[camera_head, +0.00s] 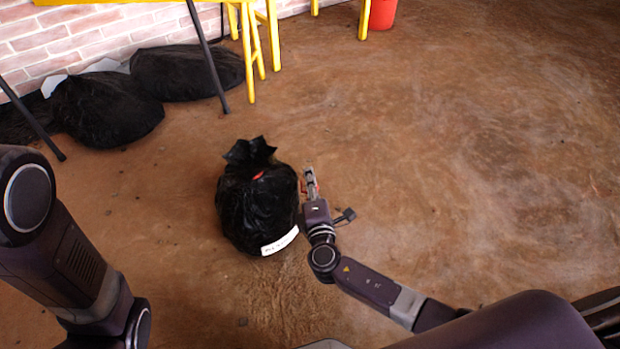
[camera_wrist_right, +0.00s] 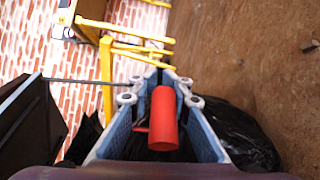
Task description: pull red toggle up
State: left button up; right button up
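A black plastic bag (camera_head: 257,212) with a tied top stands on the floor, with a white label on its lower right side. A small red piece (camera_head: 259,175) shows on its front near the neck. My right gripper (camera_head: 309,174) is just right of the bag, pointing away from me. Red shows at both sides of its fingers. In the right wrist view, the red toggle (camera_wrist_right: 163,118), a cylinder, lies between the blue-grey fingers, which close in on it. A thin red part sticks out to its left. My left gripper is out of view.
More black bags (camera_head: 107,108) lie by the brick wall (camera_head: 70,42) at the back left. A yellow table (camera_head: 254,50) with yellow legs and dark slanted poles stands there. A red bucket (camera_head: 382,13) is at the top. The floor on the right is clear.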

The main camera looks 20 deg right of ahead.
jog(key=o, duration=0.5)
jog(key=shift+r, duration=0.1)
jog(key=shift+c, duration=0.2)
notch_tip(320, 180, up, 10)
dwell(0.5)
